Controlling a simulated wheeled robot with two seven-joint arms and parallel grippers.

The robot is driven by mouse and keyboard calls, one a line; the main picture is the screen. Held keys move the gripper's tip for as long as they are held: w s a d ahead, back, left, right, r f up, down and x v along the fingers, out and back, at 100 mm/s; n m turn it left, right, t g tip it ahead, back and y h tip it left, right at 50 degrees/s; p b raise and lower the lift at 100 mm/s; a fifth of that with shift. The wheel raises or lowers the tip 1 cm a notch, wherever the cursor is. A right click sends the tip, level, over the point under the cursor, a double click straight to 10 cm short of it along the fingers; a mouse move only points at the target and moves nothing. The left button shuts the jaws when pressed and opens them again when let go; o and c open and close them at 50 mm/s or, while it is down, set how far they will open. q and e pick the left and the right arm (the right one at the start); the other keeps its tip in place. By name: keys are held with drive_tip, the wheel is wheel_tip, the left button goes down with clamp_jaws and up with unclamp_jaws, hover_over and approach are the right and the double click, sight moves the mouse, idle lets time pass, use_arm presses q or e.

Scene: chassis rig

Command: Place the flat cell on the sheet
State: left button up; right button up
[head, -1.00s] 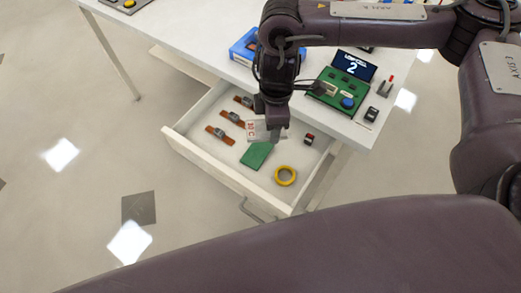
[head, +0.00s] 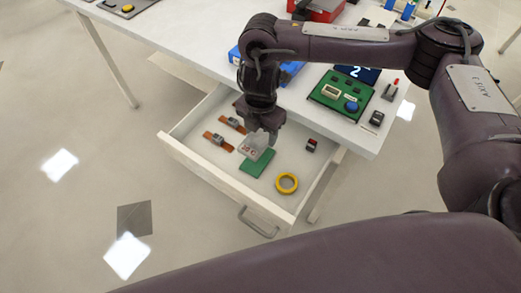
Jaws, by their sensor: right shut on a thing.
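A pale flat cell (head: 251,150) with a red "C" marking hangs in my right gripper (head: 262,138) over the open drawer. My right gripper reaches down into the drawer and is shut on the cell's upper part. The green sheet (head: 256,164) lies flat on the drawer floor, just below the cell in the picture. The cell overlaps the sheet's upper edge in view; I cannot tell whether they touch. The cell looks tilted. My left gripper is not in view.
The drawer (head: 205,172) also holds a yellow ring (head: 287,183), brown-strapped items (head: 218,142) and a small red-and-black item (head: 311,145).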

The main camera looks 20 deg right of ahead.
sight(260, 136)
wheel_tip(260, 136, down, 4)
drive_tip(key=shift+f+b, duration=0.15)
drive_tip(key=shift+b, duration=0.3)
wheel_tip(260, 136, down, 3)
drive_tip(key=shift+f+b, duration=0.1)
drive_tip(key=shift+b, duration=0.5)
drive_tip(key=shift+f, duration=0.4)
drive_tip(key=o, duration=1.2)
drive_tip(key=shift+f, duration=0.1)
